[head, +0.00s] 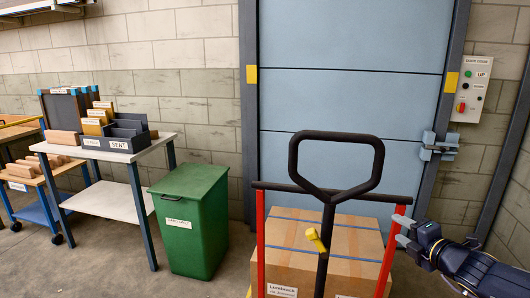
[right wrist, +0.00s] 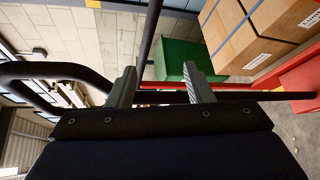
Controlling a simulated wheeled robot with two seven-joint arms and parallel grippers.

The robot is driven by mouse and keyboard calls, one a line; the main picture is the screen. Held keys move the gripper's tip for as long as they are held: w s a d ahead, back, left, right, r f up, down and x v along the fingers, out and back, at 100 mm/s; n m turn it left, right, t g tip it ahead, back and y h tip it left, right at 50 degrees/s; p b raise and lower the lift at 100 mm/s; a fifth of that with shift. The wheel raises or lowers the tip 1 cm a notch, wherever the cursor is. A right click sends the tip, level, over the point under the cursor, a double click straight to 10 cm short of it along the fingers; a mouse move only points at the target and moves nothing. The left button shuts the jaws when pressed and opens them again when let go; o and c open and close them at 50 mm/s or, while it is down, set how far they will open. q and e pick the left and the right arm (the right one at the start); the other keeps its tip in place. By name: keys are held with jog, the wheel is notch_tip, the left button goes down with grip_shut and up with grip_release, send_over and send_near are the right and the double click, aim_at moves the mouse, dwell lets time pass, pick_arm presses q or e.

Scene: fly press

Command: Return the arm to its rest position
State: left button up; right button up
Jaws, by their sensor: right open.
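My right gripper (head: 402,230) is open, at the lower right of the head view. Its fingers point left, near the right red upright (head: 391,250) of the cart. In the right wrist view my right gripper (right wrist: 160,80) shows two grey fingers spread apart. A dark bar crosses behind and between them. Nothing is clearly held, and I cannot tell whether a finger touches the cart. My left gripper is not in view.
The red-framed cart has a black loop handle (head: 336,136), a yellow lever (head: 316,239) and cardboard boxes (head: 350,235). A green bin (head: 190,230) and white table (head: 160,143) stand left. Behind are a blue dock door (head: 350,95) and control box (head: 471,88).

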jog(key=s+a+r+n+g+y+p, duration=0.25)
jog(key=s+a+n, duration=0.55)
jog(key=n, duration=0.5)
jog(key=s+a+r+n+g+y+p, duration=0.1)
jog(key=s+a+r+n+g+p, duration=0.25)
jog(key=s+a+n, duration=0.75)
jog(key=s+d+f+n+g+h+p, duration=0.1)
jog(key=s+d+f+n+h, duration=0.1)
jog(key=s+n, duration=0.6)
jog(key=s+d+f+n+g+h+p, duration=0.1)
jog(key=s+d+f+n+g+p, duration=0.1)
jog(key=s+n, duration=0.6)
jog(key=n, duration=0.6)
jog(key=shift+s+d+n+h+p, duration=0.25)
jog(key=shift+n+h+p, duration=0.05)
jog(key=shift+h, duration=0.05)
